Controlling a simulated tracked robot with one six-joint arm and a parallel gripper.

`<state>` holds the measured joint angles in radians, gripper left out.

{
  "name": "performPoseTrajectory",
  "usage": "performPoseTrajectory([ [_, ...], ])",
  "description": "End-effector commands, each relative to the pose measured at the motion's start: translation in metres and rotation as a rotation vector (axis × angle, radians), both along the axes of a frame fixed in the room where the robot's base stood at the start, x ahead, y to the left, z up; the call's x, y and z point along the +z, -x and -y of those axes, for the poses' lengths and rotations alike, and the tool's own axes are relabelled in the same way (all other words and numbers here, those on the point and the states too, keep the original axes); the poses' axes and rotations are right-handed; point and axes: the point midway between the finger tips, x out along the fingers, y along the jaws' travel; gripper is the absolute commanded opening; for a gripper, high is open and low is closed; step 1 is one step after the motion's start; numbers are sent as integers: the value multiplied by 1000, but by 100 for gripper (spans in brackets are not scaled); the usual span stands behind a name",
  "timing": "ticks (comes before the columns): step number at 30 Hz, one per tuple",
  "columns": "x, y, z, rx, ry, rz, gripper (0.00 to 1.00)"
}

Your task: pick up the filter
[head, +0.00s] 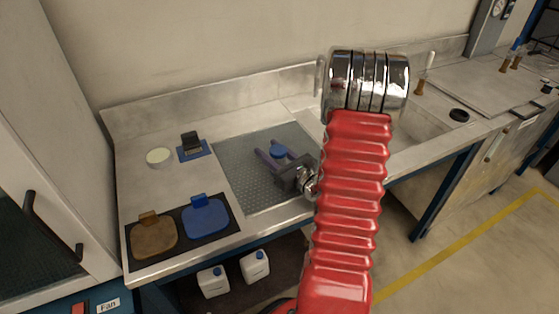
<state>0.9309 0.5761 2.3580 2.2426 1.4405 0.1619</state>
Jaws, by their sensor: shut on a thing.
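My gripper (272,156) is over the grey perforated panel of the bench, its two fingers pointing to the back left. It is shut on a small round blue piece (278,152) that shows between the fingers. I cannot tell for sure whether this piece is the filter, or how far it is above the panel. A pale round disc (159,157) lies apart on the bench at the left, beside a small blue mat. My red arm hides part of the bench to the right of the gripper.
A black tray (180,228) at the front left holds a brown and a blue flat piece. A dark block (190,142) stands on the small blue mat (194,153). The perforated panel (245,190) has bare room. A raised metal edge runs along the back wall.

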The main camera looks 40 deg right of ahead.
Motion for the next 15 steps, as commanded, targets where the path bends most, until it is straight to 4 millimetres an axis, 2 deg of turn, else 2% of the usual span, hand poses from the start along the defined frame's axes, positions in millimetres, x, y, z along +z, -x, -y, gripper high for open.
performPoseTrajectory([
  [3, 0, 0, 0, 0, 0, 0, 15],
  [15, 5, 0, 0, 1, 1, 1, 15],
])
